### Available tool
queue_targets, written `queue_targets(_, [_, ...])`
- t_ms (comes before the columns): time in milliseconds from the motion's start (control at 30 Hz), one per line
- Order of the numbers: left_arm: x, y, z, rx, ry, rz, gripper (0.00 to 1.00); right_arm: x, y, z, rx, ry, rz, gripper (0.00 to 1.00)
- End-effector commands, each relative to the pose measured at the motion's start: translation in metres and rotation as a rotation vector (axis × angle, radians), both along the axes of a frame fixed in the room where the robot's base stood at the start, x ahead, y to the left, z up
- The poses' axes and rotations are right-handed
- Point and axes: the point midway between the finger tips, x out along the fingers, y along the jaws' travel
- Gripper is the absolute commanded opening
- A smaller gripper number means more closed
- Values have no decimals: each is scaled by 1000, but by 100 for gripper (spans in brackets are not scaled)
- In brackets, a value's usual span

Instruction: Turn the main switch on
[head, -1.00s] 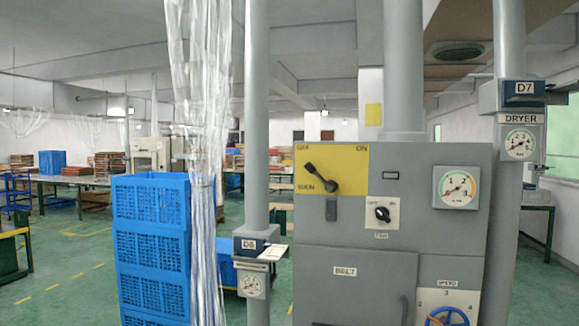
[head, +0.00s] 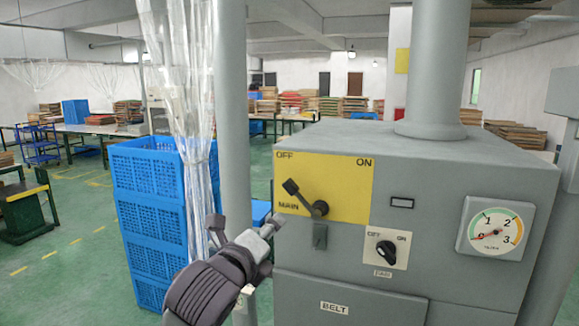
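The main switch is a dark lever (head: 304,198) on a yellow plate (head: 345,185) at the upper left of the grey machine's front. Its pivot is at the plate's lower middle, and its knob points up and left, on the OFF side; ON is printed at the upper right. My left gripper (head: 276,222) is in front of the machine's left edge, below and left of the knob, apart from the lever. My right gripper is out of view.
A black fan knob (head: 386,248) sits right of and below the lever, and a dial gauge (head: 495,228) is farther right. A grey post (head: 232,120), a clear plastic curtain (head: 185,90) and stacked blue crates (head: 150,215) stand left of the machine.

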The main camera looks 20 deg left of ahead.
Motion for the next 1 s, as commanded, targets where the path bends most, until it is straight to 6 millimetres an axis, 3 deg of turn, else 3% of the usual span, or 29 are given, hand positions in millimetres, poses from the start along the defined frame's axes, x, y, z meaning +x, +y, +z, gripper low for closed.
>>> queue_targets(33, [-12,-3,28,50,-39,-10,48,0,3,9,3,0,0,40])
queue_targets(100, [-24,-5,47,107,-70,-15,48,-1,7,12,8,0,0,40])
queue_targets(267, [-26,-6,59,149,-93,-19,48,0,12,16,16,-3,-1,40])
queue_targets(800, [79,-10,60,144,-91,-19,48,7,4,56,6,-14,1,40])
queue_targets(1000, [100,-11,59,145,-92,-19,48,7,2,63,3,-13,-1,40])
